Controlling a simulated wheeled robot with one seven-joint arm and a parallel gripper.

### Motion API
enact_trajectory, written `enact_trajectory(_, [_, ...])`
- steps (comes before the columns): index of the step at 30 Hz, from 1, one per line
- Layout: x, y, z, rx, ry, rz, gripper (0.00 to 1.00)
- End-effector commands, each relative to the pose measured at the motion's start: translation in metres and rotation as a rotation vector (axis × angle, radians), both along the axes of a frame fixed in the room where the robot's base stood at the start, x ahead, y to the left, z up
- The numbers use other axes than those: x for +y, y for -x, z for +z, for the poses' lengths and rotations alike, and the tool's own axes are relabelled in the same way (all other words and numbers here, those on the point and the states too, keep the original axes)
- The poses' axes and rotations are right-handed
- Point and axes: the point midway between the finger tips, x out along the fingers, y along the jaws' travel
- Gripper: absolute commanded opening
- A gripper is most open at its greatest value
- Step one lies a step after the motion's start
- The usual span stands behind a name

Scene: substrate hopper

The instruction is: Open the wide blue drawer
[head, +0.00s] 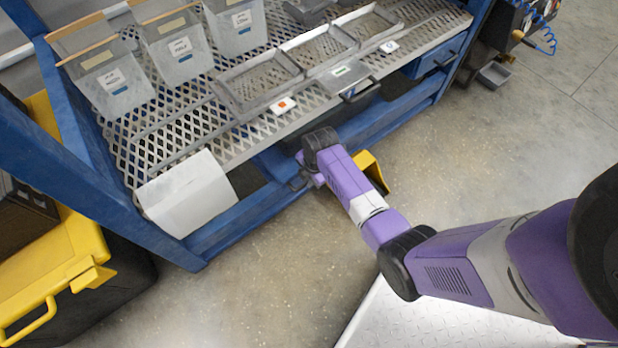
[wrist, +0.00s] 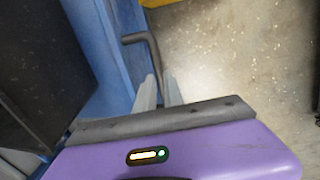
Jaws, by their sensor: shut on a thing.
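The wide blue drawer shows as a blue front (wrist: 112,45) running beside my gripper in the wrist view. In the head view its blue front (head: 276,163) is under the mesh bench top, partly hidden by my arm. A dark bent bar handle (wrist: 143,38) stands out from the front. My gripper (wrist: 160,90) is shut on this handle, its two pale fingers on either side of the bar's near part. In the head view my gripper (head: 303,180) is low at the bench's front, mostly hidden by my wrist. How far out the drawer stands is unclear.
The mesh bench top (head: 180,150) holds labelled clear bins (head: 178,50) and shallow trays (head: 258,80). A white sheet (head: 187,193) hangs over its front left. A smaller blue drawer (head: 432,60) is at right. A yellow object (head: 371,170) lies behind my arm. The floor in front is open.

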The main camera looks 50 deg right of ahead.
Motion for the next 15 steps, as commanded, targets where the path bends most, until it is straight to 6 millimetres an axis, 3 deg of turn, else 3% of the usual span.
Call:
enact_trajectory(8, [0.010, 0.030, 0.004, 0.007, -0.004, 0.000, 0.00])
enact_trajectory(15, [0.026, 0.087, 0.008, 0.009, -0.005, 0.000, 0.00])
